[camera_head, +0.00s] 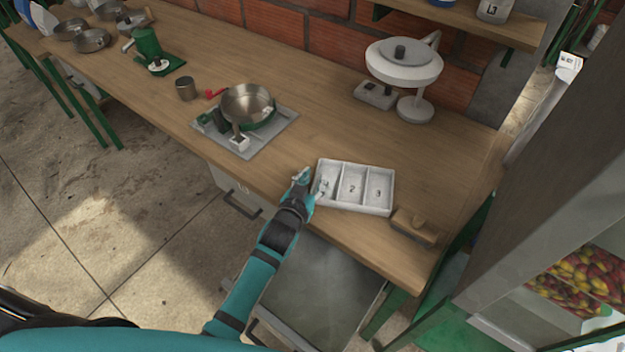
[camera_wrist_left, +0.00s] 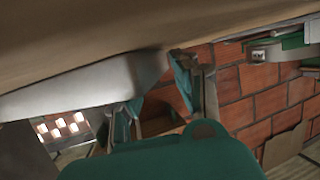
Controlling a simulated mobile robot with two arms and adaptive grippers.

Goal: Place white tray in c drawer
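The white tray (camera_head: 378,208) lies on the wooden bench near its front edge, with three compartments marked with numbers. Its pale side also shows in the wrist view (camera_wrist_left: 70,97). My left gripper (camera_head: 311,185) is at the tray's left end, with one finger over the left compartment and the other outside the wall. In the wrist view its fingertips (camera_wrist_left: 153,102) stand apart with the tray's end between them; contact is unclear. A drawer (camera_head: 318,290) below the bench is pulled out, looks empty, and is partly hidden by my left arm. No letter on it is readable. My right gripper is out of view.
A wooden block (camera_head: 417,228) sits just right of the tray. A shut drawer (camera_head: 236,196) is left of the open one. A shelf with fruit (camera_head: 590,275) is at right.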

